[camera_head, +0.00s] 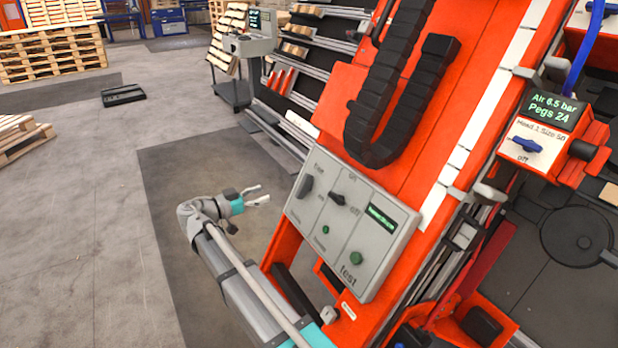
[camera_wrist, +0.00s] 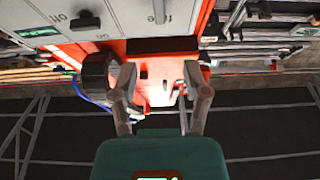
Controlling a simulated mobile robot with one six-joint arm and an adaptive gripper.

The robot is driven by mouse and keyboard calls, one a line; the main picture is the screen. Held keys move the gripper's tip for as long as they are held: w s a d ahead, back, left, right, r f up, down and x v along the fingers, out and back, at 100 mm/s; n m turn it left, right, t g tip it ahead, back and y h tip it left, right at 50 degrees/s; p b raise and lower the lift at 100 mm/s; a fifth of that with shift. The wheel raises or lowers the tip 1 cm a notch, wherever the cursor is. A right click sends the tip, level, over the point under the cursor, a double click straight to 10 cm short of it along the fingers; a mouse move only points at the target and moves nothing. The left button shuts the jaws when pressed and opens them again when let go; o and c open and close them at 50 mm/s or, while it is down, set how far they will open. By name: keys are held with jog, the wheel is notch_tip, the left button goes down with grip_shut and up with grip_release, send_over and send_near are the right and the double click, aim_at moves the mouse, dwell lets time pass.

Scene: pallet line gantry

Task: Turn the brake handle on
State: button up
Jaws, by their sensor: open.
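A grey control panel (camera_head: 352,222) is mounted on the orange machine, tilted in the head view. A dark elongated handle (camera_head: 306,186) is on its left section, below a label that seems to read "free". It also shows at the top of the wrist view (camera_wrist: 159,12). A black knob (camera_head: 338,198) sits in the middle section near "on" and "off" labels.
The panel also has a green display (camera_head: 382,218) and a green test button (camera_head: 356,258). A black cable chain (camera_head: 372,140) hangs above. A second orange control box (camera_head: 545,140) is at the right. Open floor (camera_head: 100,200) lies to the left, with pallets farther back.

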aim_at(303, 180)
jog(key=shift+w+d, duration=0.25)
jog(key=shift+d, duration=0.05)
jog(key=x, duration=1.3)
jog(key=shift+w+d, duration=0.15)
jog(key=shift+d, duration=0.25)
grip_shut()
